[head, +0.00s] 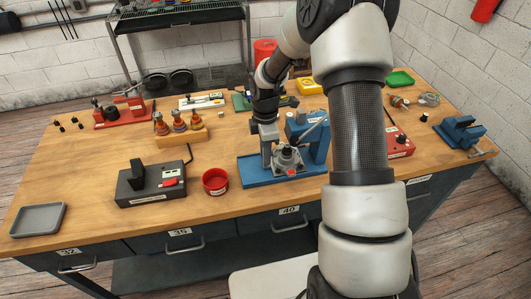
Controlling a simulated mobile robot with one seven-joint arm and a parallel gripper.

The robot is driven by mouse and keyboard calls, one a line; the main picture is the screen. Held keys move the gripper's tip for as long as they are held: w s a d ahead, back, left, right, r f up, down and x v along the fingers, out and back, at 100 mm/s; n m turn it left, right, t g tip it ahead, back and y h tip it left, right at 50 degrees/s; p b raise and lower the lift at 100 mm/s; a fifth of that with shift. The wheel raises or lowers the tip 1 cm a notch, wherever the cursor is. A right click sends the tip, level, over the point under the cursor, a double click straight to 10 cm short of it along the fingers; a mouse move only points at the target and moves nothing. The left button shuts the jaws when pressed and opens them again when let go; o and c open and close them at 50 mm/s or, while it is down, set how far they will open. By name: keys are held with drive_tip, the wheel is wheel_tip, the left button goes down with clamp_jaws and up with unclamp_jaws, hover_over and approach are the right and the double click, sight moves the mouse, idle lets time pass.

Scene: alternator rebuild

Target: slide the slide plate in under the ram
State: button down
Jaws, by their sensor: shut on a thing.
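The blue press (318,148) stands at the front middle of the bench, with its lever slanting up to the right. A grey metal housing (288,158) sits low on the press's blue base, with a small red piece in front of it. The slide plate seems to be the grey part under this housing, but its outline is too small to make out. My gripper (267,160) points down at the left side of the housing and is shut, apparently on the slide plate; the grip itself is hidden. I cannot tell the ram clearly from the press body.
A red bowl (215,182) and a black box with a red switch (150,184) stand left of the press. A red fixture (398,140) and a blue vise (459,132) are to the right. A grey tray (38,220) lies front left.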

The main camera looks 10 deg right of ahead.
drive_tip(key=shift+d, duration=1.95)
drive_tip(key=c, duration=1.6)
unclamp_jaws()
drive_tip(key=shift+d, duration=0.1)
drive_tip(key=shift+r, duration=8.7)
